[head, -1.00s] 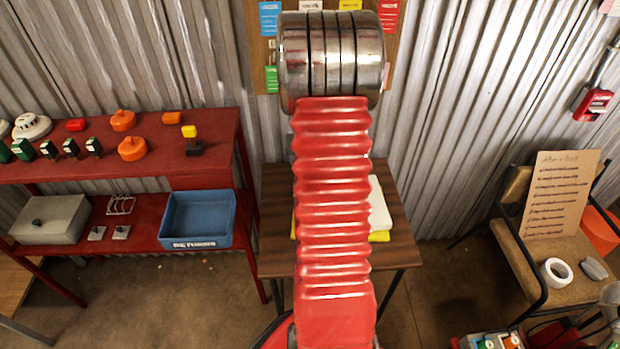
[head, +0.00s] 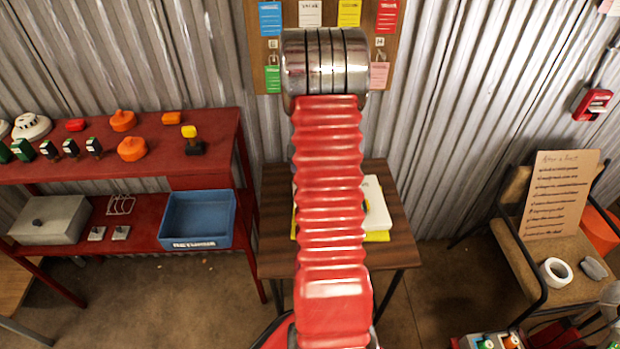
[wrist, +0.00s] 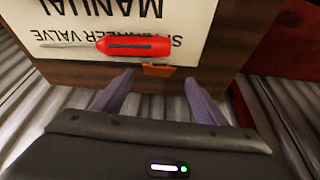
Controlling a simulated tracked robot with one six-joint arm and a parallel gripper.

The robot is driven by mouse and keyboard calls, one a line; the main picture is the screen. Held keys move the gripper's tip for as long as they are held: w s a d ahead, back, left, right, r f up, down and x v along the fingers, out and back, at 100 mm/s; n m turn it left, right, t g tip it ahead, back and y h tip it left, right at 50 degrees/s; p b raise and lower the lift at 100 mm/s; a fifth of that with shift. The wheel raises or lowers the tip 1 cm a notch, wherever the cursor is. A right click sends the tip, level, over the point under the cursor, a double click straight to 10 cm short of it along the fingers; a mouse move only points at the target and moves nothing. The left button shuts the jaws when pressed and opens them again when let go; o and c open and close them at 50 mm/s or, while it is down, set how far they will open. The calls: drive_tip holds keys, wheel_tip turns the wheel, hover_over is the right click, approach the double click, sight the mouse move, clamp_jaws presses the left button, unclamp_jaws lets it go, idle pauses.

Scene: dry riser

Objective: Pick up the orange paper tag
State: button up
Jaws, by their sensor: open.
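A small orange piece (wrist: 158,70), which looks like the orange paper tag, lies at the edge of the brown wooden table (wrist: 215,75) in the wrist view. My gripper (wrist: 159,78) is open, with one purple finger on each side of the orange piece. The piece shows between the fingertips and is not gripped; I cannot tell how far apart they are in height. In the head view my red arm hides the gripper and the orange piece.
A red screwdriver (wrist: 135,46) lies on a white sprinkler valve manual (wrist: 100,20) beside the orange piece. A board with coloured tags (head: 325,14) hangs on the wall behind the table (head: 395,225). A red shelf (head: 215,165) with a blue bin (head: 198,218) stands left.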

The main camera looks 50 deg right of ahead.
drive_tip(key=shift+d+x, duration=0.2)
drive_tip(key=shift+x, duration=2.35)
drive_tip(key=shift+s, duration=0.1)
drive_tip(key=shift+c, duration=0.3)
drive_tip(key=c, duration=1.1)
drive_tip(key=shift+c, duration=0.2)
drive_tip(key=shift+r, duration=0.1)
wheel_tip(320, 180, up, 28)
